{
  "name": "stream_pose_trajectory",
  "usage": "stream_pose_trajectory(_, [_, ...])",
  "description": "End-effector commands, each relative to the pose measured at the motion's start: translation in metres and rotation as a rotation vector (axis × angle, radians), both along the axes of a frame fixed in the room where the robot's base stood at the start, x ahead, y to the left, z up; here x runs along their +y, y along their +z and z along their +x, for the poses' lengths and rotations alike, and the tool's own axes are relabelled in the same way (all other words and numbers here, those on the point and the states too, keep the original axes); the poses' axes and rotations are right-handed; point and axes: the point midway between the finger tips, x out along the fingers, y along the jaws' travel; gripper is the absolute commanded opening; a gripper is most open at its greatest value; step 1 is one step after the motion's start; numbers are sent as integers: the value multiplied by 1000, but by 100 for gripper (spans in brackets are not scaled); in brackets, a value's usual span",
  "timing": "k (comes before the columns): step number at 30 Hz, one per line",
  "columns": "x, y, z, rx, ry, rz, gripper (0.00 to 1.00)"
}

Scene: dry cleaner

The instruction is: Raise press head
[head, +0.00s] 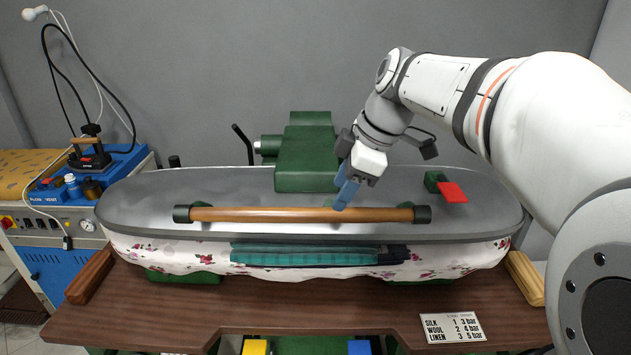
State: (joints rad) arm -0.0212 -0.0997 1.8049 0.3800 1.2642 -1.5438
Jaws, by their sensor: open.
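The press head (240,184) is a long grey metal slab with rounded ends, lying down over the floral padded buck (175,255). A folded teal and dark cloth (310,256) shows between them at the front. A wooden handle bar (270,214) with dark green end mounts runs along the front of the head. My gripper (344,192) is open, with blue fingertips pointing down at the bar, right of its middle. The fingertips overlap the bar's upper edge in the picture; I cannot tell whether they touch it. Part of the far finger is hidden.
A green housing (305,155) stands behind the head. A red tab (453,192) sits at the head's right. A brown table (250,310) with a label card (452,327) lies in front. At left, a blue steam unit (60,265) carries an iron (90,150).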

Motion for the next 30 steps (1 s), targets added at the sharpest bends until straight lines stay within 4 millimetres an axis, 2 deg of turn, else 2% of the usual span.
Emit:
stream_pose_trajectory(2, [4,6,5,-17,52,5,48])
stream_pose_trajectory(5, [7,4,8,-25,81,7,48])
stream_pose_trajectory(15, [27,-43,16,-24,84,6,48])
stream_pose_trajectory(19, [33,-56,19,-26,83,7,48])
stream_pose_trajectory(30, [35,-62,20,-29,82,6,48])
